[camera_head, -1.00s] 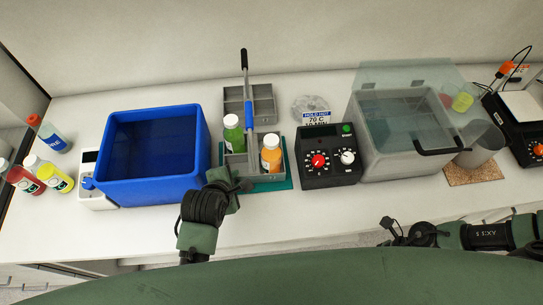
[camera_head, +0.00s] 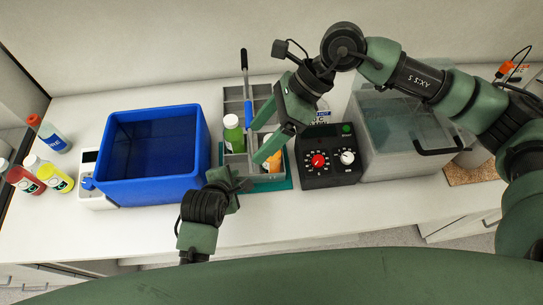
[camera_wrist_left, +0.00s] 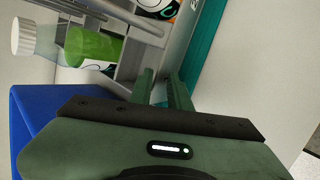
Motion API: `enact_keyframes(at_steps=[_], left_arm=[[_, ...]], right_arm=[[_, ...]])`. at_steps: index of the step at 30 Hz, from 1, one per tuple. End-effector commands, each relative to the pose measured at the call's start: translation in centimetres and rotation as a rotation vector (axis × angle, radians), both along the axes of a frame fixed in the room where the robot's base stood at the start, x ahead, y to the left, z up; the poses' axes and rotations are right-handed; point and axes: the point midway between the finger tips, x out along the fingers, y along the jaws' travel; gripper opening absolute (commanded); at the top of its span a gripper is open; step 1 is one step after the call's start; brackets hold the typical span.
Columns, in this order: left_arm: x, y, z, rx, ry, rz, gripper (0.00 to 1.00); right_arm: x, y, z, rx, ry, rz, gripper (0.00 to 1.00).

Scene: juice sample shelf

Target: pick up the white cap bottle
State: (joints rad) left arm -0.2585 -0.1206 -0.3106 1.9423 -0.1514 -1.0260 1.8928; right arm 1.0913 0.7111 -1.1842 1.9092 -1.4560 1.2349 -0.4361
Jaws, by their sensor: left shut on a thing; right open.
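A green bottle with a white cap (camera_head: 233,138) stands in the left part of a grey caddy (camera_head: 262,90); it also shows in the left wrist view (camera_wrist_left: 95,48). An orange bottle (camera_head: 276,166) is in the caddy's front right part, its top hidden by my right gripper. The orange bottle shows partly in the left wrist view (camera_wrist_left: 158,8). My left gripper (camera_head: 240,184) is shut on the caddy's front wall, at its left end. My right gripper (camera_head: 268,143) is open above the caddy, near the orange bottle; whether it touches it I cannot tell.
The caddy's upright handle (camera_head: 245,75) rises between the bottles. A blue bin (camera_head: 202,150) stands left, a black control box (camera_head: 330,175) right, and a clear-lidded bath (camera_head: 400,165) beyond it. The front counter is mostly clear.

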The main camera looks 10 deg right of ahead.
Motion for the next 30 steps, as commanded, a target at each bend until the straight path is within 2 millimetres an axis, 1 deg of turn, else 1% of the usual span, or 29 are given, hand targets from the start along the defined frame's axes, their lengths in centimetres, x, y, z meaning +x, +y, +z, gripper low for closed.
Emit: enact_keyframes(at_steps=[1, 3, 6, 7, 8, 12, 15, 21, 24, 30], left_arm=[[-0.1, 0.0, -0.2, 0.002, 0.003, 0.0, 0.0], [-0.1, 0.0, -0.2, 0.002, 0.004, 0.0, 0.0], [-0.1, 0.0, -0.2, 0.002, 0.004, 0.0, 0.0], [-0.1, 0.0, -0.2, 0.002, 0.004, 0.0, 0.0], [-0.1, 0.0, -0.2, 0.002, 0.004, 0.0, 0.0], [-0.1, 0.0, -0.2, 0.002, 0.005, 0.0, 0.0], [-0.1, 0.0, -0.2, 0.002, 0.005, 0.0, 0.0], [-0.1, 0.0, -0.3, 0.002, 0.006, 0.0, 0.0], [-0.1, 0.0, -0.3, 0.002, 0.006, 0.0, 0.0], [-0.2, 0.0, -0.3, 0.002, 0.007, 0.0, 0.0]], right_arm=[[2.3, -0.7, 0.0, -0.052, -0.101, 0.038, 0.77], [5.3, -2.1, 0.1, -0.133, -0.227, 0.087, 0.77], [8.5, -4.0, 0.3, -0.247, -0.347, 0.145, 0.77], [9.1, -4.5, 0.2, -0.281, -0.366, 0.162, 0.77], [9.0, -4.6, -0.3, -0.302, -0.352, 0.179, 0.77], [7.0, -4.4, -2.3, -0.345, -0.256, 0.228, 0.77], [6.2, -4.1, -3.7, -0.353, -0.22, 0.24, 0.77], [5.9, -3.2, -7.1, -0.352, -0.214, 0.24, 0.77], [5.8, -2.8, -8.5, -0.351, -0.215, 0.24, 0.77], [5.8, -2.5, -9.6, -0.35, -0.218, 0.238, 0.77]])
